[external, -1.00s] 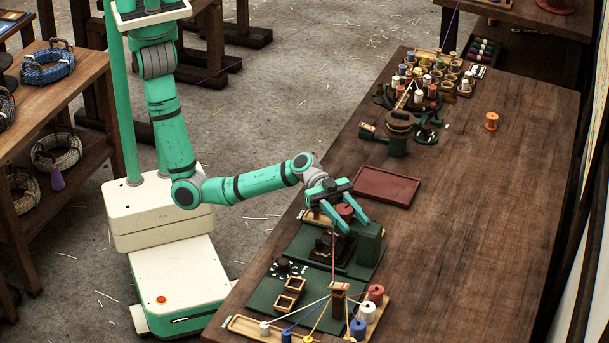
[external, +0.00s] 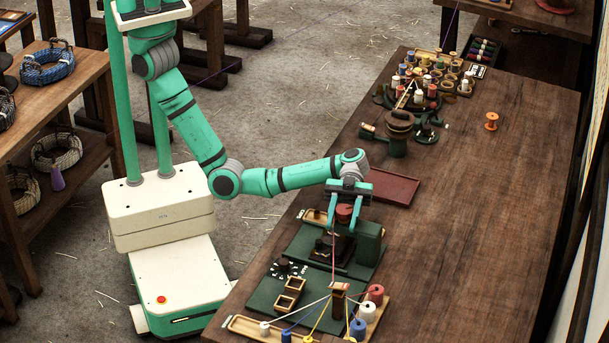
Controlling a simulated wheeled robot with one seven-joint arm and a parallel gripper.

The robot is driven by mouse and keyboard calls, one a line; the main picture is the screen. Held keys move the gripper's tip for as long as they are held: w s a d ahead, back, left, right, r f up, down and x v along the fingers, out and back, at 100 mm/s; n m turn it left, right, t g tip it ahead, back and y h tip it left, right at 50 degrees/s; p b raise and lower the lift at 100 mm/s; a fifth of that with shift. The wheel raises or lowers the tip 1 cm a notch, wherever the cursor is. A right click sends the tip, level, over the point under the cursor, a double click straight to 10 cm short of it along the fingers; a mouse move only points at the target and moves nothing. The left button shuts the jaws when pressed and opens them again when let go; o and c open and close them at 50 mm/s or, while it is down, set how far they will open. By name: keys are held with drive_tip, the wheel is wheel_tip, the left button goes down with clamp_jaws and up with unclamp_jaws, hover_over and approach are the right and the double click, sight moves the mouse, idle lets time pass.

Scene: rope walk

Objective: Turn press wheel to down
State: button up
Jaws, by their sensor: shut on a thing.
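The press wheel (external: 345,211) is a small reddish-brown wheel on top of the dark green press (external: 369,243) on the table. My gripper (external: 345,223) points down over the press, with its two teal fingers on either side of the wheel. It is shut on the wheel. The fingers partly hide the wheel and the press's upper part. A dark block (external: 330,246) lies under the wheel on the green base.
A dark red tray (external: 390,187) lies just behind the press. A green board with wooden frames (external: 287,302) and several thread spools (external: 367,312) with taut threads stand in front. The right side of the table is mostly clear.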

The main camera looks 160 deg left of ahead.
sight(347, 205)
drive_tip(key=shift+r+m+h, duration=0.15)
drive_tip(key=shift+m+h, duration=0.15)
drive_tip(key=shift+h, duration=0.1)
drive_tip(key=o, duration=1.1)
drive_tip(key=shift+d, duration=0.1)
drive_tip(key=shift+c, duration=0.2)
drive_tip(key=shift+s, duration=0.1)
drive_tip(key=v, duration=1)
drive_tip(key=shift+s+a, duration=0.2)
drive_tip(key=shift+a, duration=0.1)
drive_tip(key=shift+r, duration=0.15)
